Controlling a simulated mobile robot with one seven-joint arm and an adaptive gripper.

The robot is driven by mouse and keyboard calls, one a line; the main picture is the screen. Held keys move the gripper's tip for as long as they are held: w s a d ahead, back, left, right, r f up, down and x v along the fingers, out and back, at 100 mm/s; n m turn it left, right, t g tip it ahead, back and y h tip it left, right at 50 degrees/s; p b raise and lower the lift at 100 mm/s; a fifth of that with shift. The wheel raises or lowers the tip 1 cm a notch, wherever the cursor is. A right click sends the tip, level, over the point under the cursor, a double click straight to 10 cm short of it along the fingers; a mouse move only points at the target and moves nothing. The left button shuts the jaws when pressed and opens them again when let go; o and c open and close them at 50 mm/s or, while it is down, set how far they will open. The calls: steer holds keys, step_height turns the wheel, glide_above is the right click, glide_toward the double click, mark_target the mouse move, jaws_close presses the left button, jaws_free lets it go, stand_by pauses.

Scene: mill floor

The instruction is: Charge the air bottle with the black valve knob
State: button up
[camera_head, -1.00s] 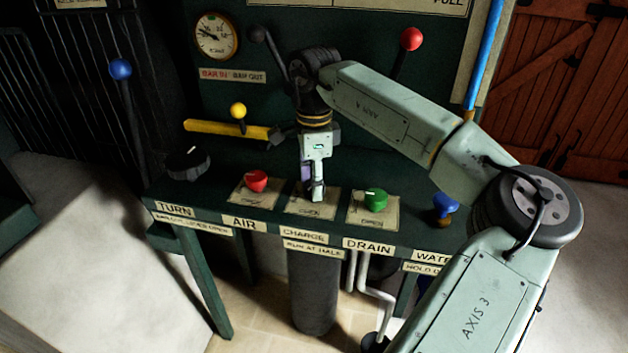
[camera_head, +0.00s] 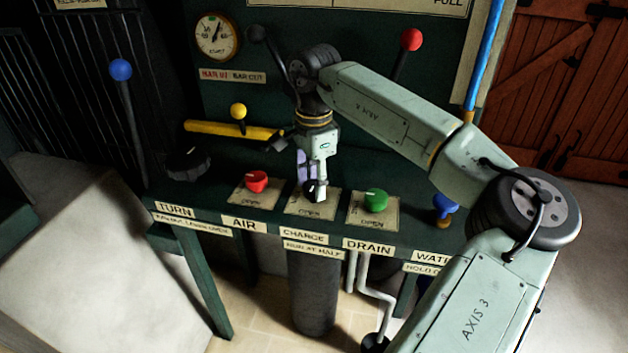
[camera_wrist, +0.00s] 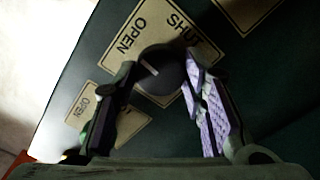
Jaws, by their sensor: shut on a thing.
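The black valve knob (camera_head: 311,189) sits on the OPEN/SHUT plate above the CHARGE label, in the middle of the green bench. In the wrist view the knob (camera_wrist: 160,76) lies between my fingers, with a short white mark on its top. My gripper (camera_head: 315,186) points down and is shut on the knob; its pads are purple. The fingers hide part of the knob in the head view. The air bottle (camera_head: 313,290) is a dark upright cylinder under the bench. The round gauge (camera_head: 217,37) on the back panel has its needle pointing nearly straight up.
A red knob (camera_head: 257,181) stands close left of my gripper and a green knob (camera_head: 375,200) close right. A blue tap (camera_head: 445,206), a larger black handwheel (camera_head: 188,163) and a yellow lever (camera_head: 230,130) are also nearby. Ball-topped levers rise behind.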

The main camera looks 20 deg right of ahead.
mark_target(314, 185)
steer(key=o, duration=1.2)
steer(key=shift+c, duration=0.2)
steer(key=shift+r, duration=0.1)
step_height(314, 185, up, 12)
